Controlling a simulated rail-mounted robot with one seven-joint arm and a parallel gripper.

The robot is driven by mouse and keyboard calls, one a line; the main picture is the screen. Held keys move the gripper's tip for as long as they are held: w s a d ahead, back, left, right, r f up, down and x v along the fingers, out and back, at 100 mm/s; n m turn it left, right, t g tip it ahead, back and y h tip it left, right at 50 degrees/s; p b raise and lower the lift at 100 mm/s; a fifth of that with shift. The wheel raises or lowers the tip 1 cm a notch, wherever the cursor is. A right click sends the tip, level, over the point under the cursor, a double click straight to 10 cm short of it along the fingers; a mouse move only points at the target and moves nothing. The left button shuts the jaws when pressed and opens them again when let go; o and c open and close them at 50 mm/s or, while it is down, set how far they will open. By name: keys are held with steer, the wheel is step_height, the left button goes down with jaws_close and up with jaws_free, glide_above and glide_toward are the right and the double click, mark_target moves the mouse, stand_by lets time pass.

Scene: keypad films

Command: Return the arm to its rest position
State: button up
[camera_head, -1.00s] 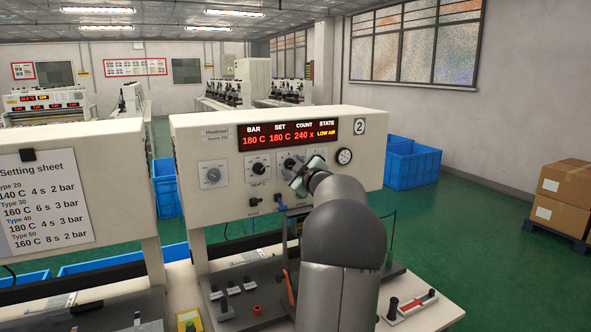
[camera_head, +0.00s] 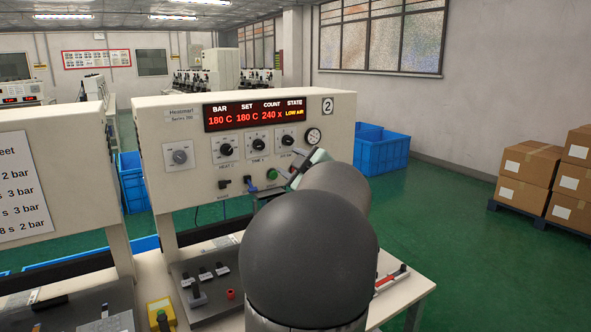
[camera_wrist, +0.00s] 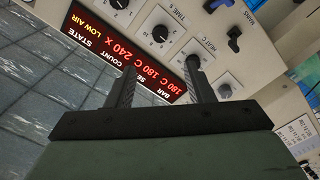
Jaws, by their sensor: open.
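My gripper (camera_head: 303,166) is in front of the lower right of the press 2 control panel (camera_head: 145,130), below the knob row. My dark arm hides part of the panel and bench. In the wrist view my gripper (camera_wrist: 161,67) shows two dark fingers apart with nothing between them. Beyond them are the red-lit display (camera_wrist: 120,50) and the dials, tilted and nearly upside down. In the head view the display (camera_head: 254,115) reads BAR 180 C, SET 180 C, COUNT 240 x, STATE LOW AIR. I cannot tell the exact gap between fingers and panel.
A setting sheet (camera_head: 20,188) hangs on the neighbouring press at left. The bench (camera_head: 400,295) carries small levers and a yellow button box (camera_head: 161,312). Blue crates (camera_head: 382,150) and stacked cartons (camera_head: 528,165) stand at right. Green floor (camera_head: 450,220) is open between them.

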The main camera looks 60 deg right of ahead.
steer(key=shift+s+a, duration=0.3)
steer(key=shift+s, duration=0.35)
steer(key=w+a+f+m+g+h, duration=0.1)
steer(key=w+a+f+m+g, duration=0.2)
steer(key=w+a, duration=0.45)
steer(key=w+a+f+m+g+y, duration=0.1)
steer(key=a+f+g, duration=0.1)
steer(key=a+f, duration=0.45)
steer(key=w+a+f+m+g+y, duration=0.1)
steer(key=w+a+f+m+g, duration=0.1)
steer(key=a+f, duration=0.45)
steer(key=s+a+f+g+y, duration=0.2)
steer(key=s+a, duration=0.4)
steer(key=a, duration=0.4)
steer(key=s+a+f+n+g+y, duration=0.1)
steer(key=s+a+f+g, duration=0.3)
steer(key=a, duration=0.6)
steer(key=s+a+f+n+g+y, duration=0.1)
steer(key=s+a+f+g+y, duration=0.1)
steer(key=s+a+f+y, duration=0.2)
steer(key=s+a+f, duration=0.2)
steer(key=s+a, duration=0.2)
steer(key=a, duration=0.2)
steer(key=shift+s+f+g, duration=0.35)
steer(key=shift+s+g, duration=0.05)
